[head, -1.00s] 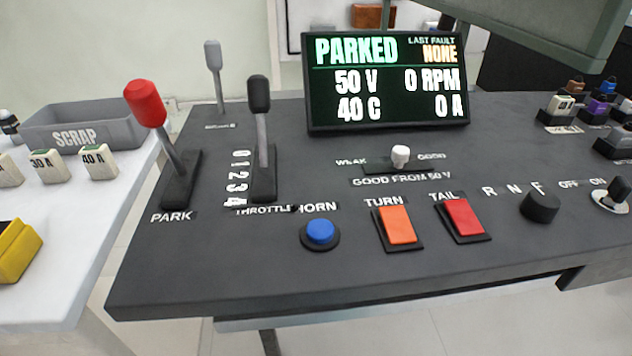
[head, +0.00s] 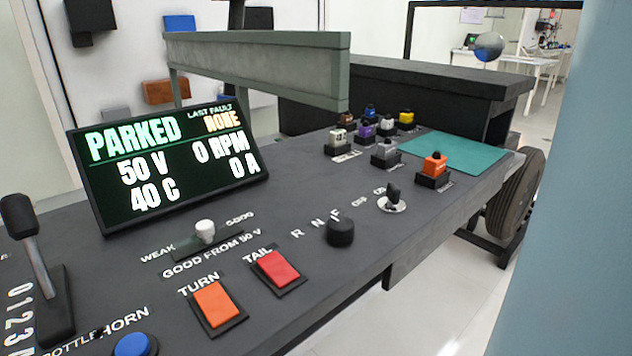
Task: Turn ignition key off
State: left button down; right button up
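The ignition key (head: 393,193) is a small black key standing in a round silver lock plate on the dark console (head: 340,275), right of centre in the head view. Labels OFF and ON sit just behind it, OFF on the left and ON on the right. The key's grip looks upright and tilted slightly; I cannot tell for sure which label it points at. The display (head: 165,165) reads PARKED, 50 V, 0 RPM, 40 C, 0 A, last fault NONE. Neither of my grippers is in view, and nothing touches the key.
Left of the key are a black R-N-F knob (head: 340,232), a red TAIL switch (head: 275,268) and an orange TURN switch (head: 214,304). Behind it stand several coloured blocks, including an orange one (head: 434,164), near a green mat (head: 462,152). A grey-green beam (head: 260,65) overhangs the back.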

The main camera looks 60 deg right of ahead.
aim_at(393, 192)
jog(key=z, duration=2)
